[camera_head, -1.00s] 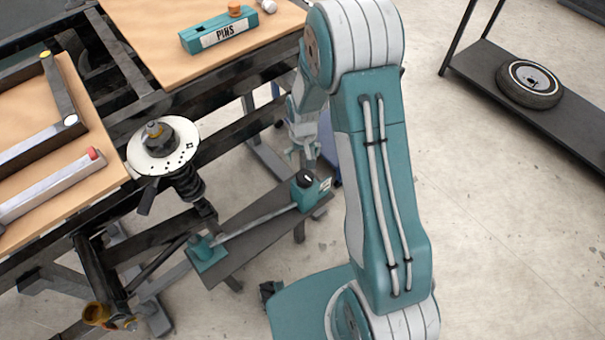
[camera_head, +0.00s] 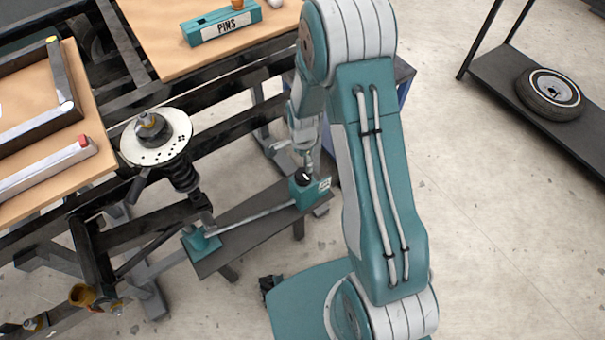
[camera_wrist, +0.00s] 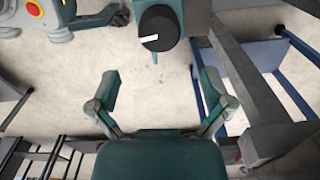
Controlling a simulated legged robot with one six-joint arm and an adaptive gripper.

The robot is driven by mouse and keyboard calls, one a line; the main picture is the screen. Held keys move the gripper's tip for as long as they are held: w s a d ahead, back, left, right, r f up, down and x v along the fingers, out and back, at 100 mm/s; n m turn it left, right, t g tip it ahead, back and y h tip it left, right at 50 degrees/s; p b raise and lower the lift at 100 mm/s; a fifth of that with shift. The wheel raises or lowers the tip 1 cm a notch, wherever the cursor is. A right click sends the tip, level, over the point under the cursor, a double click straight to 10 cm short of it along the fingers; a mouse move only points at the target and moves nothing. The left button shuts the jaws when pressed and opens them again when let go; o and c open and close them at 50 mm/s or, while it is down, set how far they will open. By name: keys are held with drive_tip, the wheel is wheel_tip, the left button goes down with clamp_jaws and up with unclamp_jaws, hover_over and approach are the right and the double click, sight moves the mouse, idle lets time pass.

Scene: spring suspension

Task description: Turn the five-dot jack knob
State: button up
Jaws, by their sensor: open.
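The jack knob (camera_wrist: 160,28) is a round black knob with a white pointer mark, on top of a teal housing. In the wrist view it lies ahead of my gripper (camera_wrist: 165,90), whose two fingers are spread wide with nothing between them. In the head view the knob (camera_head: 304,176) sits on the teal box at the right end of the jack's dark bench. My gripper (camera_head: 306,158) is just above and behind it there, partly hidden by my arm. I cannot make out the dots by the knob.
A rod joins the knob's housing to a teal block (camera_head: 201,241) at the bench's left end. A spring strut with a white perforated disc (camera_head: 172,150) stands left. A teal PINS box (camera_head: 222,25) is on the wooden board behind. A wheel (camera_head: 550,93) lies on a right-hand shelf.

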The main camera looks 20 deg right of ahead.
sight(303, 174)
wheel_tip(303, 174, down, 9)
drive_tip(key=shift+f, duration=0.1)
idle(0.3)
drive_tip(key=c, duration=1)
